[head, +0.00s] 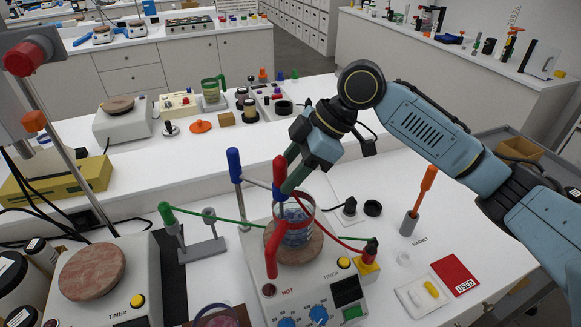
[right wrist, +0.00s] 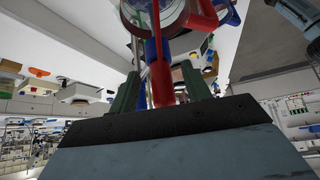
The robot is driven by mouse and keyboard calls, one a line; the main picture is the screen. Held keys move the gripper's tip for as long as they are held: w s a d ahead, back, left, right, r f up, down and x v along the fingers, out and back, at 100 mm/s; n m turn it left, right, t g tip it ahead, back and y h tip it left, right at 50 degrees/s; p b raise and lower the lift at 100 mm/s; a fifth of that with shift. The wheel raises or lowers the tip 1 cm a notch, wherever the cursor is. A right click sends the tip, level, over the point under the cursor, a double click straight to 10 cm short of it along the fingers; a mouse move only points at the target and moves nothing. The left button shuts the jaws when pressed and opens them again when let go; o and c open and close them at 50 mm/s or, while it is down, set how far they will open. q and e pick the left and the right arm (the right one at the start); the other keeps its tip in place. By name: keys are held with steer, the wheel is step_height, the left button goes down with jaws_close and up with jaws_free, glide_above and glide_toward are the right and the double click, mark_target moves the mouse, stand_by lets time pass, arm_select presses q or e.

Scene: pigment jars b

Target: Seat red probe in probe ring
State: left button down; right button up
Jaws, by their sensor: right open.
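The red probe (head: 279,170) is upright by the far left rim of the beaker (head: 298,232) on the hot plate. A blue collar (head: 279,193) below its red top appears to be the probe ring on the grey stand arm; how deep the probe sits in it is unclear. My right gripper (head: 293,180) is open at the red probe. In the right wrist view, red (right wrist: 160,85) and blue parts stand between its two green fingers; contact cannot be told. The beaker has a red handle (head: 271,255). My left gripper is out of view.
A blue-topped stand post (head: 233,160) is left of the probe. A green cable and a red cable (head: 340,228) cross near the beaker. A red-and-black plug (head: 371,250) sits on a yellow block at right. An orange-handled tool (head: 424,190) stands further right.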

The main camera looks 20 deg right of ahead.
steer(key=shift+r, duration=0.1)
steer(key=b+v, duration=0.1)
steer(key=v, duration=1.2)
steer(key=shift+d, duration=0.15)
